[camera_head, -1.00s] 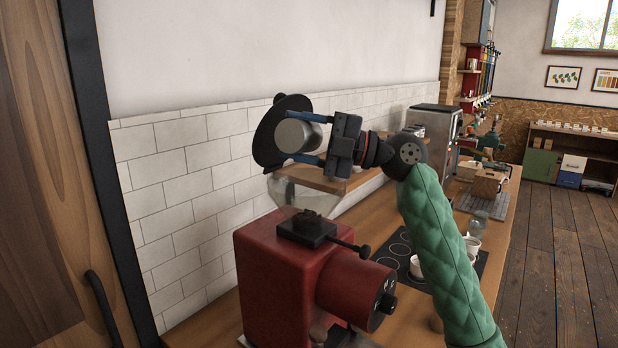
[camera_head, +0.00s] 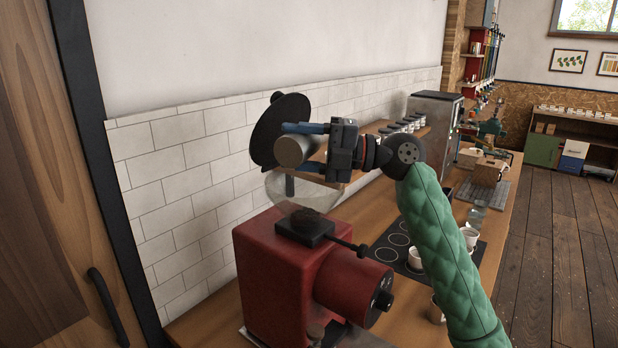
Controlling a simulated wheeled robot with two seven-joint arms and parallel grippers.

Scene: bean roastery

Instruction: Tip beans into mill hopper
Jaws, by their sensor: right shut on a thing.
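The red mill (camera_head: 275,262) stands on the wooden counter. Its clear hopper (camera_head: 322,190) is on top, with a few dark beans (camera_head: 305,217) low in its neck. The cup's mouth and contents are hidden from here. A round black disc (camera_head: 272,122), apparently the hopper lid, stands on edge behind the cup. I cannot tell whether it touches the cup or gripper. My left gripper is not in view.
A black hob plate (camera_head: 398,232) with white cups (camera_head: 416,258) lies on the counter (camera_head: 208,318) to the right, near my green right arm. A wooden door (camera_head: 50,180) is at left.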

